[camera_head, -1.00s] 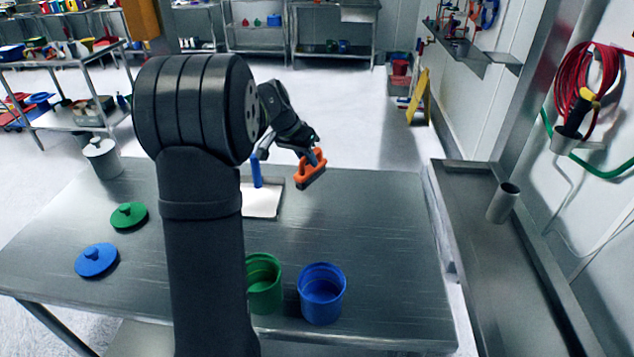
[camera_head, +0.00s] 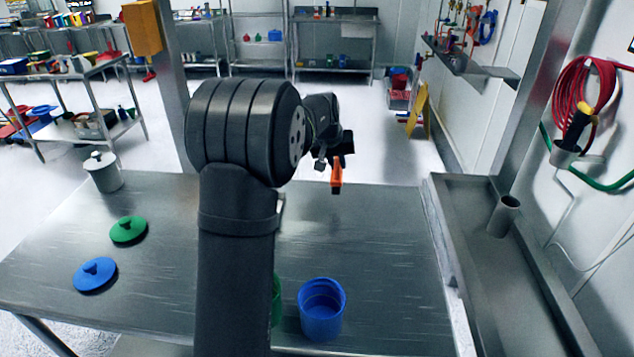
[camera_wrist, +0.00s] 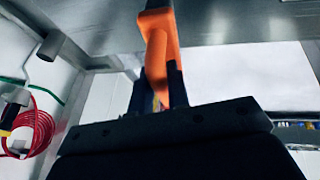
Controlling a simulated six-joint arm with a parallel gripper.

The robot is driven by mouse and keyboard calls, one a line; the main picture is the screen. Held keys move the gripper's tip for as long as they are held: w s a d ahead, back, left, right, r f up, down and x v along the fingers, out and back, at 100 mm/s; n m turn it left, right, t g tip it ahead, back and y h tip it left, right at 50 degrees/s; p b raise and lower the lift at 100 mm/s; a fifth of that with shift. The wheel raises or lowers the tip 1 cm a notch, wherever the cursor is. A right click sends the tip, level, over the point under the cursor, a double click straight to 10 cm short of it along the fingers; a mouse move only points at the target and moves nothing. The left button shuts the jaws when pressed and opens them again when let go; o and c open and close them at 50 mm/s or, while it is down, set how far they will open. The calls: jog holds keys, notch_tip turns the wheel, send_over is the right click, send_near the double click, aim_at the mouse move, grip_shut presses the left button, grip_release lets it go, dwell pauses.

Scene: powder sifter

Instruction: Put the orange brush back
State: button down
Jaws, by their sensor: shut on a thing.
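The orange brush (camera_head: 337,174) is in my gripper, above the far edge of the steel table (camera_head: 390,270) in the head view. My gripper (camera_head: 338,158) is shut on it, and the brush hangs apart from the table. In the wrist view, the orange brush (camera_wrist: 158,45) stands between the two dark fingers of my gripper (camera_wrist: 168,85). The brush's bristles cannot be made out clearly in either view.
A blue bucket (camera_head: 321,310) and a mostly hidden green bucket (camera_head: 276,300) stand at the table's front. Green (camera_head: 128,230) and blue (camera_head: 95,274) lids and a grey pot (camera_head: 103,172) are at left. A steel trough with a metal cup (camera_head: 503,216) runs along the right.

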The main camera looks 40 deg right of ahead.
jog(key=shift+w+a+f, duration=0.25)
jog(key=shift+w+f, duration=0.95)
jog(key=shift+f, duration=0.2)
jog(key=shift+w+a+f, duration=0.25)
jog(key=shift+w+f, duration=0.9)
jog(key=shift+f, duration=0.2)
jog(key=shift+w+a+f, duration=0.25)
jog(key=shift+w+f, duration=0.95)
jog(key=shift+f, duration=0.2)
jog(key=c, duration=1.4)
grip_release()
jog(key=shift+f, duration=0.15)
jog(key=v, duration=1.2)
jog(key=shift+s, duration=0.1)
